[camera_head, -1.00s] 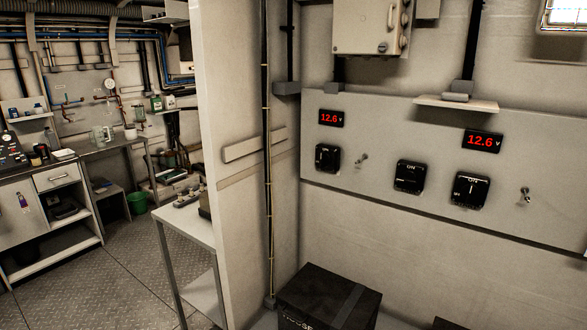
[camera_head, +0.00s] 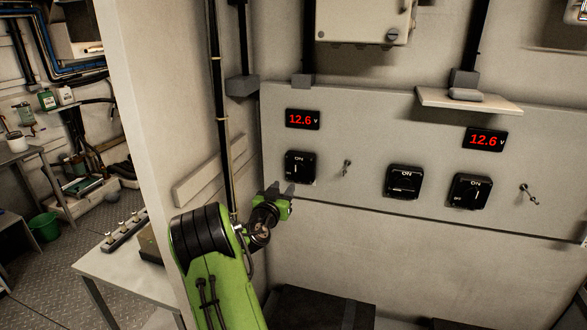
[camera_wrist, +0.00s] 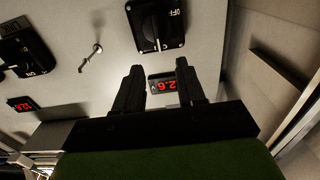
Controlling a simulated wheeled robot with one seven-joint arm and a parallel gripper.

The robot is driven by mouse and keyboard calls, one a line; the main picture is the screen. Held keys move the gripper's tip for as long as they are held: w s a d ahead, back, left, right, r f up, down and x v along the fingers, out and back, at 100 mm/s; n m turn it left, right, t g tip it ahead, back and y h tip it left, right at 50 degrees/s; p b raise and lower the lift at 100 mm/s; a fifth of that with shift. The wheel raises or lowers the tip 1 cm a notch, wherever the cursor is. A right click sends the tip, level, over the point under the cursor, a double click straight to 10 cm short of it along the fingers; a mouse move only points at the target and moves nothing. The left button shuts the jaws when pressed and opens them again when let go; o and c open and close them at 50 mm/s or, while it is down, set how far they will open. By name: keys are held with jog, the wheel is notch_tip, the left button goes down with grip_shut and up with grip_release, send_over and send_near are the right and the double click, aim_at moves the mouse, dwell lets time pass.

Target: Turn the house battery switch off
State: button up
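Three black rotary battery switches sit on the wall panel: left (camera_head: 300,167), middle (camera_head: 403,181) and right (camera_head: 469,191). The left and right handles look upright, towards ON; the middle one looks crosswise. I cannot read which is the house switch. My gripper (camera_head: 284,188) is just below and left of the left switch in the head view. In the wrist view my gripper (camera_wrist: 158,66) is open and empty, its fingers spread below that switch (camera_wrist: 155,27), apart from it. An OFF label shows beside its knob.
Red 12.6 V displays hang above the left switch (camera_head: 302,119) and right switch (camera_head: 485,139). Toggles stand beside them (camera_head: 346,168) (camera_head: 529,194). A small shelf (camera_head: 468,101) juts out above. A black box (camera_head: 320,308) stands below; a wall edge and metal table (camera_head: 110,262) are left.

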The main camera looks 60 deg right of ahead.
aim_at(296, 171)
jog(key=d+p, duration=0.1)
jog(key=d, duration=0.3)
jog(key=w+d+p, duration=0.1)
jog(key=d, duration=0.2)
jog(key=d+p, duration=0.1)
jog(key=d, duration=0.3)
jog(key=shift+w+d, duration=0.25)
jog(key=shift+d, duration=0.05)
jog(key=shift+c, duration=0.4)
grip_shut()
